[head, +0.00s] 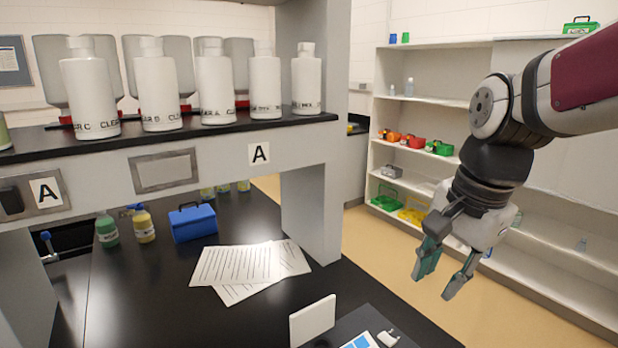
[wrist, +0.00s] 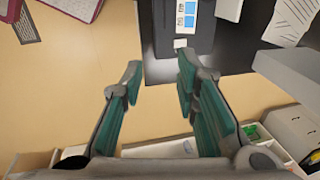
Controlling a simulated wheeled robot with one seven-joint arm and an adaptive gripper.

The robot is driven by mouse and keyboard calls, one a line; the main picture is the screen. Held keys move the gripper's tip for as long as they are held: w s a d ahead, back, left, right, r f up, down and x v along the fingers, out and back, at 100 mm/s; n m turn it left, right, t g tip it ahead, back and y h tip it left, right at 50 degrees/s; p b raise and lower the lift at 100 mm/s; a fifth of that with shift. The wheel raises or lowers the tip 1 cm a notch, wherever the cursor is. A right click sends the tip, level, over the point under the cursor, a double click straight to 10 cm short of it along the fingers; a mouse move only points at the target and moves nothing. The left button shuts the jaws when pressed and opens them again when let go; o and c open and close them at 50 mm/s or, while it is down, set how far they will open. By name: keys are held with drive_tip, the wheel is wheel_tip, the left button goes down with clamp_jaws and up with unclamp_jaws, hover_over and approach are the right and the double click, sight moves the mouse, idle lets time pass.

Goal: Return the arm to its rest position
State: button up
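My gripper (head: 442,282) hangs at the right of the head view, at the end of my arm, which comes in from the upper right edge. Its two teal-padded fingers are spread apart and point downward, with nothing between them. In the wrist view my gripper (wrist: 158,75) is also open and empty, with the tan floor (wrist: 80,90) and the edge of the black bench (wrist: 180,60) beyond the fingers. The gripper is in free air to the right of the bench and touches nothing.
A black bench (head: 130,290) with papers (head: 250,265), a blue box (head: 193,222) and bottles is at left. White bottles line the shelf (head: 200,133) above it. An open shelving unit (head: 440,110) stands behind my gripper. Floor (head: 400,260) between them is clear.

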drive_tip(key=s+r+n+t+h, duration=0.1)
drive_tip(key=s+n+t, duration=0.2)
drive_tip(key=s+n, duration=0.8)
drive_tip(key=shift+s+d+n, duration=0.2)
drive_tip(key=shift+s+n, duration=0.1)
drive_tip(key=shift+s, duration=0.15)
